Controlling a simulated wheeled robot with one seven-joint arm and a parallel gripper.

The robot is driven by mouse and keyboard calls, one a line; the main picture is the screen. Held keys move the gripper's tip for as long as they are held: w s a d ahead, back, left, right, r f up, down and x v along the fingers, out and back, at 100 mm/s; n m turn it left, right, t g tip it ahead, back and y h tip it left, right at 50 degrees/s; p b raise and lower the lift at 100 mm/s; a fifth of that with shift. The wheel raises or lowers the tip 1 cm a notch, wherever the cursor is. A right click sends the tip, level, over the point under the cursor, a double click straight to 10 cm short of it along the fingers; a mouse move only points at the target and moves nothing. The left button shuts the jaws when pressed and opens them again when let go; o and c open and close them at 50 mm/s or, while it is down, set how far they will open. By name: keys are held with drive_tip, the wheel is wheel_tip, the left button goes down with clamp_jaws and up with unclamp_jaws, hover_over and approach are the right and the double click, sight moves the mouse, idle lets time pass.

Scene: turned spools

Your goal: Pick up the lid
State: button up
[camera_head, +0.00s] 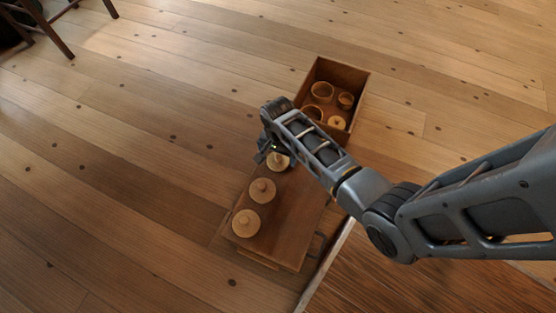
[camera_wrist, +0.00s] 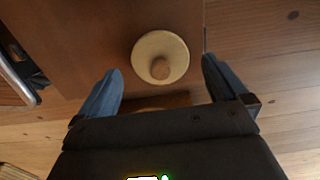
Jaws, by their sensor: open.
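Three round, pale wooden lids with knobs stand in a row on a brown wooden tray (camera_head: 290,225). The far lid (camera_head: 279,163) is partly covered by my gripper in the head view; the middle lid (camera_head: 262,190) and the near lid (camera_head: 246,223) are clear. My gripper (camera_head: 264,154) is open and empty over the tray's far end. In the wrist view one lid (camera_wrist: 150,47) with its knob lies ahead, between the lines of the two spread fingers of my gripper (camera_wrist: 163,78). Neither finger visibly touches it.
A wooden box (camera_head: 360,82) with several round turned pieces inside stands beyond the tray. The tray has a dark metal handle (camera_head: 316,244) on its right side. Dark chair legs (camera_head: 55,35) stand at the top left. The plank floor left of the tray is clear.

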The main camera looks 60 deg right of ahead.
wheel_tip(320, 180, down, 3)
drive_tip(key=shift+r+b, duration=0.2)
drive_tip(key=shift+b, duration=0.25)
drive_tip(key=c, duration=1)
